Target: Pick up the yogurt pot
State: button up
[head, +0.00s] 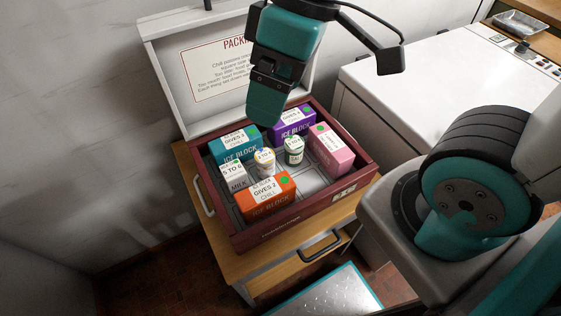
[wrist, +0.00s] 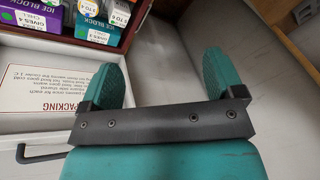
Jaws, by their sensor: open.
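Two small round pots stand near the middle of the dark red box (head: 240,236). One is white with a yellowish label (head: 265,162); the other is white and dark green with a green dot on top (head: 294,150). Their print is too small to tell which is the yogurt pot. My gripper (head: 264,118) hangs above the back of the box, in front of the raised lid. In the wrist view its two teal fingers (wrist: 160,78) are spread wide with nothing between them.
Around the pots stand a teal ice block (head: 232,146), a purple ice block (head: 292,122), a pink carton (head: 331,148), an orange ice block (head: 267,196) and a milk carton (head: 234,176). The white lid (head: 165,62) stands open behind. A white appliance (head: 420,80) is at right.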

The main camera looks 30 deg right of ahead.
aim_at(263, 156)
jog(key=w+d+f+n+h+b, duration=0.2)
jog(key=w+f+n+b, duration=0.2)
jog(key=w+f+b, duration=0.5)
jog(key=w+d+f+n+h+b, duration=0.25)
jog(key=w+f+b, duration=0.35)
jog(key=f, duration=0.5)
jog(key=shift+n+y, duration=0.35)
jog(key=shift+y, duration=0.1)
jog(key=f, duration=0.7)
jog(key=w+a+f, duration=0.1)
jog(key=f, duration=0.2)
jog(key=shift+f, duration=0.2)
jog(key=shift+s+d+f+b, duration=0.1)
jog(key=shift+f+b, duration=0.05)
jog(key=shift+f, duration=0.85)
jog(key=shift+s+f+b, duration=0.15)
jog(key=shift+f+b, duration=0.05)
jog(key=shift+f, duration=0.75)
jog(key=shift+s+d+f+b, duration=0.1)
jog(key=shift+f+b, duration=0.05)
jog(key=shift+f, duration=0.85)
jog(key=c, duration=1.1)
jog(key=shift+r, duration=0.1)
